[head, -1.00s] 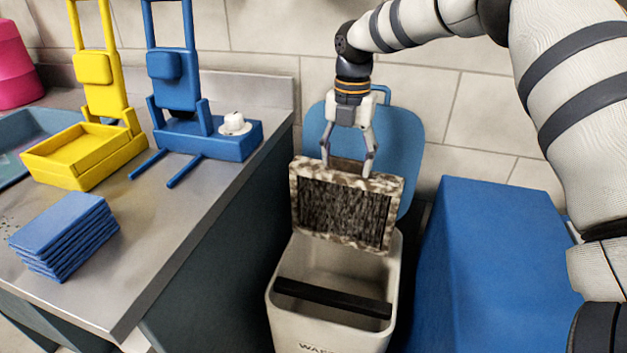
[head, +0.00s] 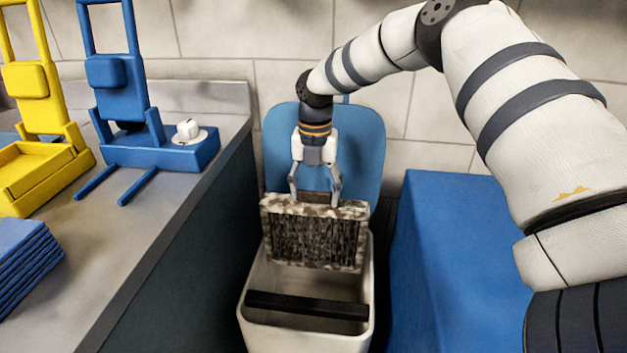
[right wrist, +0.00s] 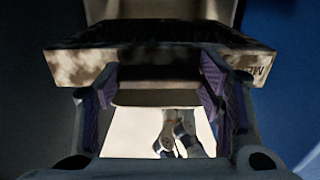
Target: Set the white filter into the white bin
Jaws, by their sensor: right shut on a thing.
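The white filter (head: 313,236) is a flat panel with a stained, mottled white frame and dark pleats. My right gripper (head: 315,198) is shut on its top edge and holds it upright at the back of the white bin (head: 290,337). The filter's lower part overlaps the bin's open mouth; I cannot tell how deep it is inside. The filter also shows in the right wrist view (right wrist: 85,68), between the fingers. The bin's blue lid (head: 360,150) stands open behind the gripper. My left gripper is not in view.
A black bar (head: 305,305) crosses the bin's mouth in front of the filter. A blue box (head: 455,260) stands right of the bin. A counter (head: 150,225) on the left carries blue (head: 165,148) and yellow (head: 40,170) stands and stacked blue panels (head: 25,262).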

